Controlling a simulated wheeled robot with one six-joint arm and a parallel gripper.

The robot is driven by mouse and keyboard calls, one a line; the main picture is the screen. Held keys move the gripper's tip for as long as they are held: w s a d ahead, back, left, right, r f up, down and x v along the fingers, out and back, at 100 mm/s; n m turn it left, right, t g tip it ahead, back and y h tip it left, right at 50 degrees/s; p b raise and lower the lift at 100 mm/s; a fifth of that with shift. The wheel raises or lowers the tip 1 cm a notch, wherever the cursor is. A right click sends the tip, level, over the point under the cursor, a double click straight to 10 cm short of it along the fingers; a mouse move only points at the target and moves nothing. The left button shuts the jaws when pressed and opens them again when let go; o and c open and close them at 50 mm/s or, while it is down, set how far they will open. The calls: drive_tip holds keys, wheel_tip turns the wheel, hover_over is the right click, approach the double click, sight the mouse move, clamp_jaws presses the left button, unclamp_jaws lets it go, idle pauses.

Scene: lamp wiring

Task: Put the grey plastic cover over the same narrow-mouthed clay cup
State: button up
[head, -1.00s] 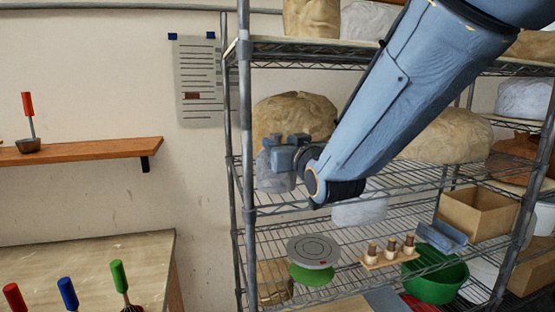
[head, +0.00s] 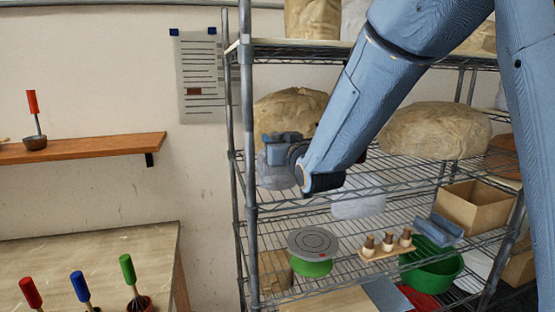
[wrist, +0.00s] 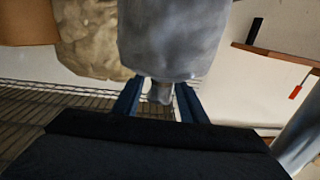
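The grey plastic cover (head: 275,175) hangs below my gripper (head: 283,145), in front of a tan wrapped bulk on the wire rack. In the wrist view, which looks upside down, the cover (wrist: 175,40) fills the top middle. The fingers of my gripper (wrist: 160,98) stand on either side of the cover's narrow grey end and appear closed on it. I cannot make out the narrow-mouthed clay cup with certainty in either view.
The wire rack (head: 248,130) has uprights and shelves close around my gripper. A tan wrapped bulk (head: 290,110) is behind it, another (head: 435,130) to the right. Below are a grey round turntable (head: 313,241), a green basin (head: 432,262) and a cardboard box (head: 475,208).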

clamp_jaws()
drive_tip(key=shift+r, duration=0.1)
